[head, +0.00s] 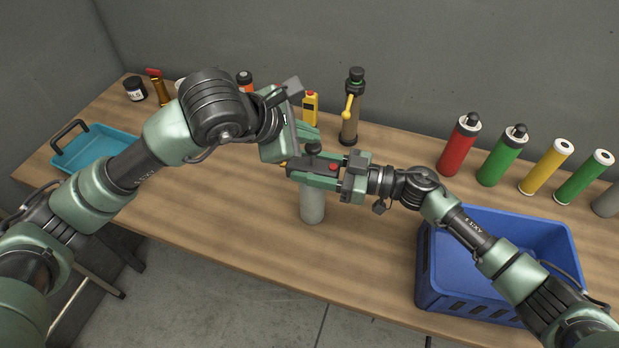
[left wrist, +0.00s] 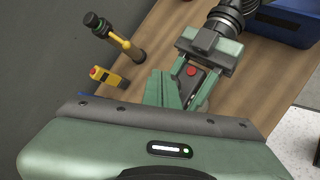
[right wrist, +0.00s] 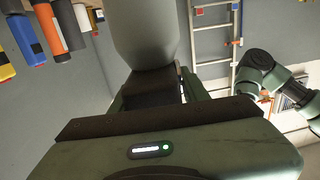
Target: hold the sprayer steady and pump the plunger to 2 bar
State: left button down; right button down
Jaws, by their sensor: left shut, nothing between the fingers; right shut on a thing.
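The sprayer (head: 312,207) stands upright near the table's middle, with a pale grey bottle and a dark top. Its bottle also fills the top of the right wrist view (right wrist: 143,35). My right gripper (head: 305,172) is shut on the sprayer's dark upper part, beside a red button (head: 333,167). My left gripper (head: 308,132) is shut and empty, just above the dark knob (head: 313,148) on the sprayer's top. I cannot tell whether it touches the knob.
A brown cylinder with a yellow handle (head: 349,118) and a yellow device (head: 310,107) stand close behind. A blue crate (head: 432,270) is at right, a teal tray (head: 85,163) at left. Red (head: 458,150), green and yellow cylinders line the back right. The front table is clear.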

jog(key=shift+d+f, duration=0.1)
dwell(0.3)
pick_arm(q)
jog(key=shift+d, duration=0.1)
pick_arm(e)
jog(key=c, duration=0.6)
grip_release()
jog(key=shift+c, duration=0.2)
